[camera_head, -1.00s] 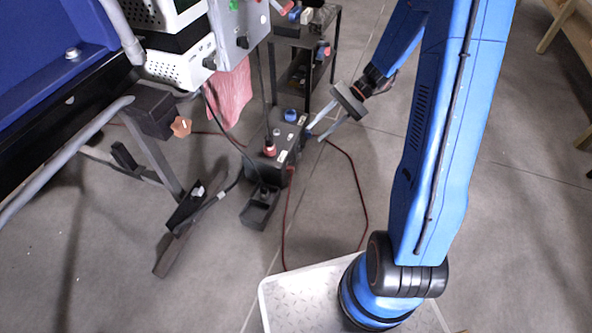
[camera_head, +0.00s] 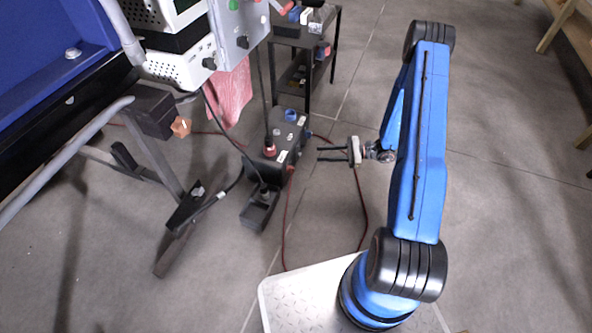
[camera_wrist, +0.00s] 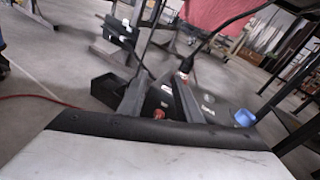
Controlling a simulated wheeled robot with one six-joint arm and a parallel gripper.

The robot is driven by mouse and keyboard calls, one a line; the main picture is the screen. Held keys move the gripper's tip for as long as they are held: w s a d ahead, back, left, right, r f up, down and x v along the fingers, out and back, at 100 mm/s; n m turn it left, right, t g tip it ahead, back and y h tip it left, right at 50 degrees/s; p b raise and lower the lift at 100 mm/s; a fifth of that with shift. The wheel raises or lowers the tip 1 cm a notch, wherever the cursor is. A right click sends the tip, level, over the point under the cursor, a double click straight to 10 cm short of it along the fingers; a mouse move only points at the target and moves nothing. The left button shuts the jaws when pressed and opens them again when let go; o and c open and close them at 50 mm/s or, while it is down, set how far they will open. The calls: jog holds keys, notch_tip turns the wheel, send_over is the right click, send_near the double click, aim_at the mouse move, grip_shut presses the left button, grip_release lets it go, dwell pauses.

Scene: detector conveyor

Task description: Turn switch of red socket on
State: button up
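A dark socket box (camera_head: 283,147) sits on the floor left of my gripper (camera_head: 321,154). A red part (camera_head: 269,150) with a dark plug and cable stands on its top, and a blue socket (camera_head: 291,115) is at its far end. In the wrist view the box (camera_wrist: 205,92) lies beyond my fingers, with a red part (camera_wrist: 157,113) low between them and the blue socket (camera_wrist: 243,117) to the right. My gripper is open and empty, apart from the box, fingers pointing left in the head view. The red socket's switch is too small to make out.
A black bin (camera_head: 259,212) stands at the near end of the box. A red cable (camera_head: 287,218) runs over the floor. A dark shelf cart (camera_head: 303,60) is behind; a metal-legged frame (camera_head: 150,165) is at left.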

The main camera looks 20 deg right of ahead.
jog(key=s+d+f+m+t+h, duration=0.1)
jog(key=d+f+m+t, duration=0.15)
jog(key=f, duration=0.55)
jog(key=s+d+f+m+t+h, duration=0.1)
jog(key=f+m+t, duration=0.3)
jog(key=f, duration=0.5)
send_near(291, 170)
jog(key=x, duration=0.7)
jog(key=shift+w+r, duration=0.4)
jog(key=shift+w, duration=0.15)
jog(key=shift+c, duration=0.7)
grip_shut()
